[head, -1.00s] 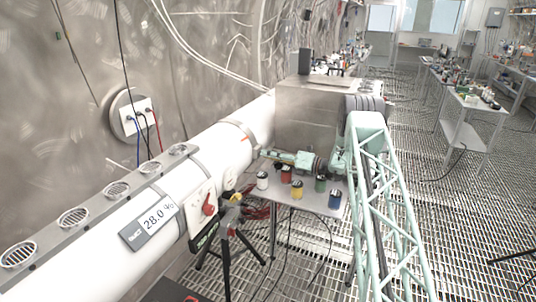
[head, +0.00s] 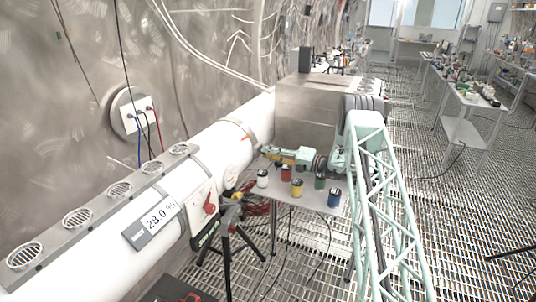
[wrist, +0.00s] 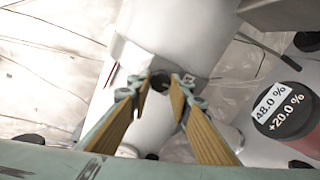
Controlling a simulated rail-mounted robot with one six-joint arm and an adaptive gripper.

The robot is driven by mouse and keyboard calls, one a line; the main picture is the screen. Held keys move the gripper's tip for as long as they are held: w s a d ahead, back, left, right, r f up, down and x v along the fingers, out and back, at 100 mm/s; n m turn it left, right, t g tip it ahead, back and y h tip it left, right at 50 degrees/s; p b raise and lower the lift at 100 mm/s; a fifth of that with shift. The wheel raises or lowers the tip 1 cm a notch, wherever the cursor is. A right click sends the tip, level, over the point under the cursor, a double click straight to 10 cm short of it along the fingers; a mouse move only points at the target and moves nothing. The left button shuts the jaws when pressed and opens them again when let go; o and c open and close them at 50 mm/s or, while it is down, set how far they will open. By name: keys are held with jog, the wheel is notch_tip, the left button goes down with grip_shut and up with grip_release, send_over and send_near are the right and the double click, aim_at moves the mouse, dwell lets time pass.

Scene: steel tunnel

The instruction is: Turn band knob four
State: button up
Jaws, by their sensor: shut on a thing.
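My gripper (head: 268,151) reaches left from my green arm to the side of the white pipe (head: 228,143), near a pipe band (head: 248,132). In the wrist view my gripper (wrist: 160,82) has its two yellow-padded fingers closed at the tips around a small dark knob (wrist: 160,85) in front of the white pipe (wrist: 178,35). Much of the knob is hidden by the fingertips. A display (head: 153,226) on the near part of the pipe reads 23.0 %. No band number is readable in either view.
A small table (head: 312,199) below my gripper holds several coloured cans, including a red one (head: 286,173) and a blue one (head: 335,198). In the wrist view, a black can lid (wrist: 284,110) reads 48.0 % and +20.0 %. A tripod (head: 228,240) stands before the pipe.

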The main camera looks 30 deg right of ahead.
jog(key=o, duration=0.8)
jog(key=shift+o, duration=0.2)
jog(key=shift+s+d, duration=0.15)
jog(key=v, duration=1.1)
jog(key=shift+s+d, duration=0.2)
jog(key=shift+s, duration=0.05)
jog(key=shift+a, duration=0.1)
